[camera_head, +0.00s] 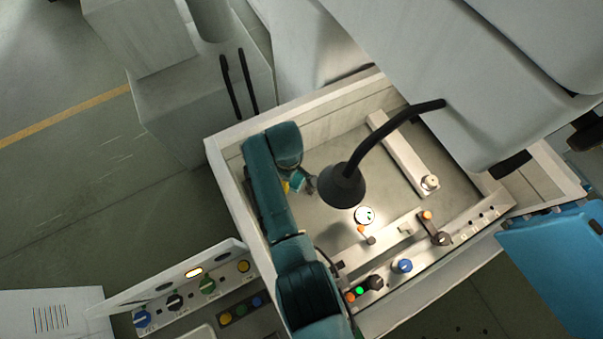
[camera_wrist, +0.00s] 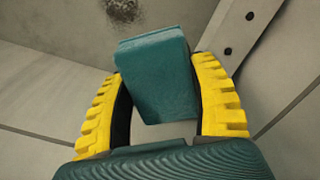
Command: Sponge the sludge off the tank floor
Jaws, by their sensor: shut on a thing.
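My gripper (camera_wrist: 160,72) is shut on a teal block-shaped sponge (camera_wrist: 155,60), with a ridged yellow finger on each side of it. In the head view my gripper (camera_head: 297,184) is small and low inside the white-walled tank (camera_head: 225,160), near its left wall. The tank floor (camera_head: 335,150) is grey. A dark, speckled sludge patch (camera_wrist: 122,10) lies on the floor at the top of the wrist view, beyond the sponge and apart from it in the picture. I cannot make out the sludge in the head view. Whether the sponge touches the floor is unclear.
A black gooseneck lamp (camera_head: 343,184) hangs over the tank just right of my gripper. A light bar (camera_head: 403,155) lies on the right side. A rail with knobs and clamps (camera_head: 403,262) runs along the front. A blue object (camera_head: 555,265) stands outside at right.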

